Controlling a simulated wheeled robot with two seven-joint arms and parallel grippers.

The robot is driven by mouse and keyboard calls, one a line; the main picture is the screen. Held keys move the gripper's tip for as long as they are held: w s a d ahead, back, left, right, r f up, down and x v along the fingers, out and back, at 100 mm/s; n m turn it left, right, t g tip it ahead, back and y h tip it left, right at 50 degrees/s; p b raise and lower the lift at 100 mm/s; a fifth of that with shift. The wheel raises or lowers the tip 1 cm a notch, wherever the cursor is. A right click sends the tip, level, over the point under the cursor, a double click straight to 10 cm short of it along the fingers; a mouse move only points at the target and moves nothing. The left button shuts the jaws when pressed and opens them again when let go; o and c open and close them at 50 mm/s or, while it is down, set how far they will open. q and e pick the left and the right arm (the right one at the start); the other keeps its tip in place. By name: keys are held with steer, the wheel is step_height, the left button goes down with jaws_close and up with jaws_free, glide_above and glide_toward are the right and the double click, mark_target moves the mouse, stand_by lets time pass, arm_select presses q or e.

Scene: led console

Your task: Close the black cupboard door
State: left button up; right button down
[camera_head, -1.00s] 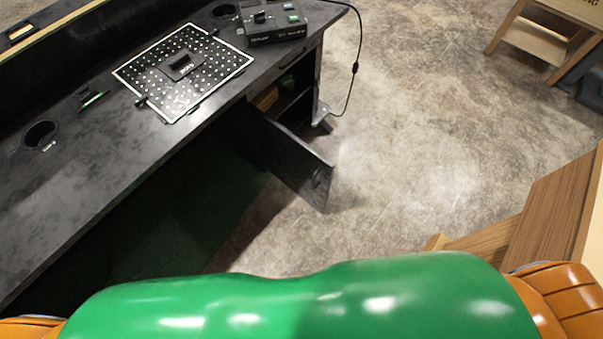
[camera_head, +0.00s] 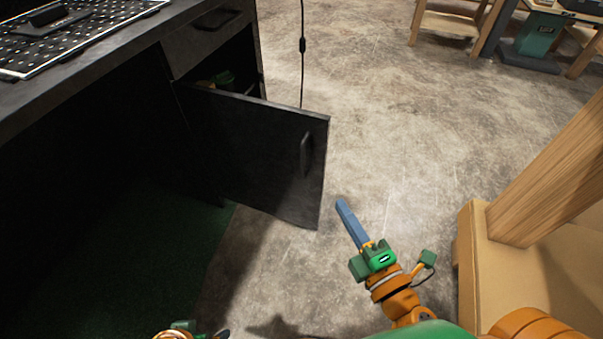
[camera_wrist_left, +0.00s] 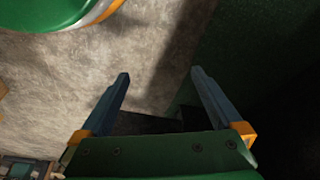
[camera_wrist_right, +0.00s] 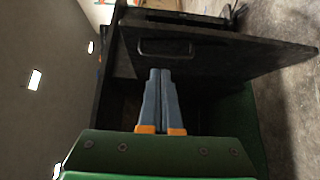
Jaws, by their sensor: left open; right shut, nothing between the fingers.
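The black cupboard door (camera_head: 255,155) stands open, swung out from the black desk, with a dark bar handle (camera_head: 306,153) near its free edge.
The black desk (camera_head: 150,30) has a drawer (camera_head: 208,38) above the cupboard and a perforated board on top. A hanging cable (camera_head: 302,45) is behind the door. A wooden stand (camera_head: 490,260) is at the right. Open floor lies right of the door.

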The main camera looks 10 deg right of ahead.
steer(key=p, duration=0.3)
glide_toward(320, 150)
steer(key=w+a, duration=0.3)
steer(key=shift+w+d, duration=0.7)
steer(key=shift+w, duration=0.2)
arm_select(q)
step_height(320, 150, down, 6)
steer(key=shift+s+g, duration=0.25)
steer(key=shift+g, duration=0.05)
arm_select(e)
steer(key=shift+w+d, duration=0.35)
steer(key=shift+w, duration=0.1)
arm_select(q)
steer(key=shift+f, duration=0.1)
